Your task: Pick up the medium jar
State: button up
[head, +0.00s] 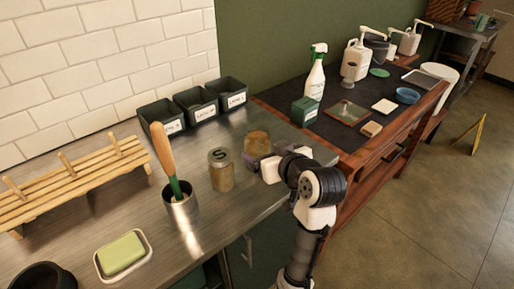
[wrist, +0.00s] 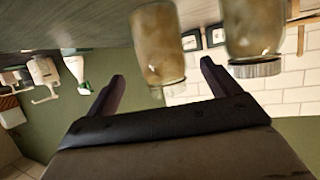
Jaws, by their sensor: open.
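Two jars with tan contents stand on the steel counter in the head view. The nearer jar (head: 221,172) has a grey lid with a dark mark like an S. The farther jar (head: 257,142) stands beside my gripper, its lower part partly covered. I cannot read a size on it. The wrist view is upside down. There, one jar (wrist: 157,45) appears between the lines of my open fingers, and the other jar (wrist: 252,28), with a metal lid, is off to the right. My gripper (wrist: 163,72) is open and empty; contact with the jar cannot be told.
A metal cup (head: 180,210) holding a wooden-handled tool stands left of the jars. Dark labelled bins (head: 195,103) line the wall behind. A soap dish (head: 123,254) and a wooden rack (head: 75,183) are at left. A wooden table (head: 385,132) with bottles adjoins at right.

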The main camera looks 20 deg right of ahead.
jog(key=shift+p+x, duration=1.1)
jog(key=shift+x, duration=2.45)
jog(key=shift+s+a+f, duration=0.1)
jog(key=shift+s, duration=0.05)
jog(key=c, duration=1.2)
jog(key=shift+r+p, duration=0.85)
jog(key=shift+r, duration=11.2)
jog(key=s+d+r+p, duration=0.1)
jog(key=s+d, duration=0.2)
jog(key=s, duration=0.6)
jog(key=s+d+r+p, duration=0.1)
jog(key=s+d+r, duration=0.1)
jog(key=s, duration=0.7)
jog(key=s+d+r+p, duration=0.1)
jog(key=s+d+r, duration=0.1)
jog(key=s+d, duration=0.3)
jog(key=shift+s, duration=2.15)
